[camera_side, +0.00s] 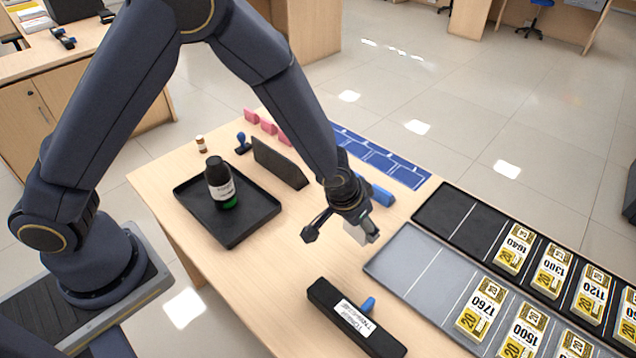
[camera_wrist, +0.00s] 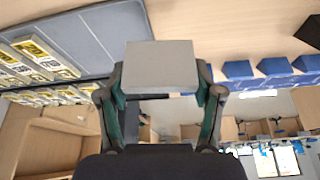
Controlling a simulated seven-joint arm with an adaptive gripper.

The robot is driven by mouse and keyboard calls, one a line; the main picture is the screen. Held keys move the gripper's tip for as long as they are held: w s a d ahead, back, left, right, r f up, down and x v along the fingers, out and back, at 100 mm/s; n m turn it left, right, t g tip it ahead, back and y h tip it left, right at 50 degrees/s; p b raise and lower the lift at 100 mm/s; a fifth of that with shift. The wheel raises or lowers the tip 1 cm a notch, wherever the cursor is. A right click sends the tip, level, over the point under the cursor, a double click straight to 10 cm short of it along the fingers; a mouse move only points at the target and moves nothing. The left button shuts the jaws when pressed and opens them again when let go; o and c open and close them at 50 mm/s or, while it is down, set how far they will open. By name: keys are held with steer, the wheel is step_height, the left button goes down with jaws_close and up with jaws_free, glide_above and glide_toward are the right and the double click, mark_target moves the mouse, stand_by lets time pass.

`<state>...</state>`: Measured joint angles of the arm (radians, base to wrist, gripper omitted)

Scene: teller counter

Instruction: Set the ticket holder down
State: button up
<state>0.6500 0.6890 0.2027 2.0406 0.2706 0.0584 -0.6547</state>
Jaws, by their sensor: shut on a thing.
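A small pale grey block (camera_side: 357,234), which appears to be the ticket holder, is at the end of my gripper (camera_side: 345,228). In the wrist view the grey block (camera_wrist: 160,68) sits between the two fingers of my gripper (camera_wrist: 160,92), which are shut on its sides. The side view shows it over the bare wood to the left of the grey tray (camera_side: 400,262). I cannot tell whether its underside touches the counter (camera_side: 285,268). My gripper hides part of it.
The trays right of it hold several yellow numbered cards (camera_side: 481,309). A black bar-shaped holder (camera_side: 335,310) with a blue knob lies in front. A black tray (camera_side: 240,232) with a dark bottle (camera_side: 219,183), a dark upright panel (camera_side: 280,163) and a blue block (camera_side: 382,196) stand nearby.

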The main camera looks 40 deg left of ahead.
steer(key=w+a+f+n, duration=0.1)
steer(key=a+f, duration=0.3)
steer(key=a, duration=0.8)
steer(key=shift+y, duration=0.3)
steer(key=f, duration=0.7)
steer(key=shift+w+a+f, duration=0.1)
steer(key=shift+a+f, duration=0.05)
steer(key=shift+a, duration=0.05)
steer(key=shift+f, duration=0.15)
steer(key=o, duration=1.1)
steer(key=shift+o, duration=0.2)
